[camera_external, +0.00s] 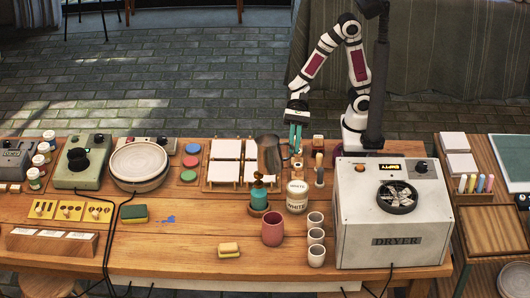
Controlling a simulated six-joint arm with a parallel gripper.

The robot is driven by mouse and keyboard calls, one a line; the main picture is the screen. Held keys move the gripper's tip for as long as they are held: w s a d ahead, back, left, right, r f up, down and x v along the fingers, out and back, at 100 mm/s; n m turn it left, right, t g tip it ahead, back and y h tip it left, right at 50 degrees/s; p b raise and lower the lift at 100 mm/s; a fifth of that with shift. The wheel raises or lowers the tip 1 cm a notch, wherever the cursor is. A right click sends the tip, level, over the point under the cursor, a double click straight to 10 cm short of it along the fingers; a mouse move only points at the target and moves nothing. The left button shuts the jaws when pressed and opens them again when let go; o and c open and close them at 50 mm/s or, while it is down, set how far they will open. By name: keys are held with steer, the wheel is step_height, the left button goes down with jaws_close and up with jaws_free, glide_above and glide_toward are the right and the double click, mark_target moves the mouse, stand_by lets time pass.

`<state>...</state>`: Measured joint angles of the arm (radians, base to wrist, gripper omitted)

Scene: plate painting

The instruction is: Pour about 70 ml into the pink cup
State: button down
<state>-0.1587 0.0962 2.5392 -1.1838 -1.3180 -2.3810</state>
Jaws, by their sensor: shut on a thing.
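The pink cup (272,230) stands upright on the wooden table, near the front and centre; its contents cannot be made out. A dark grey metal pitcher (270,155) is farther back, roughly upright, in front of the white tiles. My gripper (296,148), with teal fingers pointing down, is just to the right of the pitcher, at its handle side. It appears shut on the pitcher's handle, though the grip is small and partly hidden. Whether the pitcher touches the table cannot be told. The pitcher is well behind the pink cup, not over it.
A teal bottle (258,197) and a white jar (297,197) stand between the pitcher and the pink cup. Several small pale cups (316,237) line up to its right, beside the dryer (392,225).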

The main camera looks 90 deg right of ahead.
steer(key=s+a+f+n+g, duration=0.1)
steer(key=s+a+n+g, duration=0.1)
steer(key=s, duration=0.4)
steer(key=s+a+n+g+h, duration=0.1)
steer(key=s+a+n+g, duration=0.1)
steer(key=s+n+g, duration=0.2)
steer(key=shift+s+a+f+n+g, duration=0.35)
steer(key=shift+s+g, duration=0.25)
steer(key=shift+s, duration=0.45)
steer(key=shift+w, duration=0.1)
step_height(320, 180, down, 6)
steer(key=w+a+m+g, duration=0.1)
steer(key=w+m+g, duration=0.1)
steer(key=w+m, duration=0.1)
steer(key=w+a+r+m+g+h, duration=0.1)
steer(key=w+a+r+m+g, duration=0.2)
steer(key=w+r+m, duration=0.2)
steer(key=shift+w+a+m, duration=0.15)
steer(key=shift+w+m, duration=0.3)
steer(key=shift+w, duration=0.25)
steer(key=shift+w+a+r+m+g+p, duration=0.2)
steer(key=shift+w+a+r+m+g, duration=0.15)
steer(key=shift+w+m, duration=0.2)
steer(key=shift+w+a+r+m+g+p, duration=0.15)
steer(key=shift+w+a+r+m+g, duration=0.1)
steer(key=shift+w+r+m, duration=0.2)
stand_by(0.9)
